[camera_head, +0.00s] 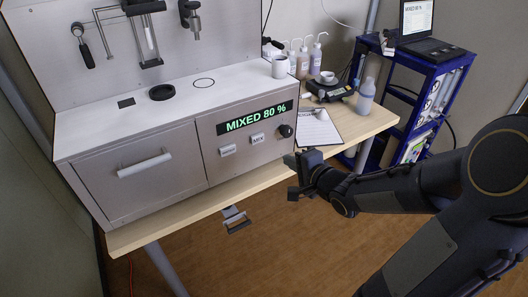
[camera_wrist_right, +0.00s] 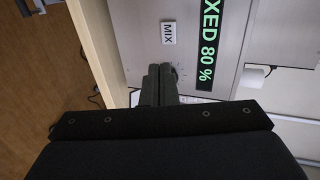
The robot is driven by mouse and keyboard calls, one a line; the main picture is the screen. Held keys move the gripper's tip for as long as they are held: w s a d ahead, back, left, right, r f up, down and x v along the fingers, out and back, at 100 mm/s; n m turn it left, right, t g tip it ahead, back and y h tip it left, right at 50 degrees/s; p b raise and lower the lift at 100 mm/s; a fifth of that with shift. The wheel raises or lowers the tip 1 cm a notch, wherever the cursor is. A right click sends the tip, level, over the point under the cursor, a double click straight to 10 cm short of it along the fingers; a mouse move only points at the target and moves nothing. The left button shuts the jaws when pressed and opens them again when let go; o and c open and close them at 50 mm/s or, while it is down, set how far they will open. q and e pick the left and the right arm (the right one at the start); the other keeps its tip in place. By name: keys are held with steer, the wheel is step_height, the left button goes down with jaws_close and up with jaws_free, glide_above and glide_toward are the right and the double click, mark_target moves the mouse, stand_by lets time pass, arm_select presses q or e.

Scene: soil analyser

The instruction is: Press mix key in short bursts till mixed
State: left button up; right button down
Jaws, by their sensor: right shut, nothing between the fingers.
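The soil analyser (camera_head: 140,205) is a large grey cabinet on a wooden table. Its green display (camera_head: 255,118) reads "MIXED 80 %" and shows in part in the right wrist view (camera_wrist_right: 210,45). The white MIX key (camera_head: 258,139) is on the front panel below the display; it also shows in the right wrist view (camera_wrist_right: 168,33). My right gripper (camera_head: 298,162) is shut and empty, in front of the panel's lower right. In the right wrist view its fingertips (camera_wrist_right: 160,70) appear beside the key, apart from it. My left gripper is not in view.
Another white key (camera_head: 228,151) sits left of MIX and a black knob (camera_head: 286,131) to its right. A drawer front with a handle (camera_head: 145,164) fills the left. A blue shelf (camera_head: 440,75) holds a laptop.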

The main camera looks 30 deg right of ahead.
steer(key=shift+s+f, duration=0.15)
stand_by(0.3)
steer(key=b, duration=0.1)
glide_toward(258, 140)
steer(key=x, duration=0.5)
steer(key=shift+f, duration=0.4)
steer(key=shift+w, duration=0.7)
steer(key=shift+w, duration=0.1)
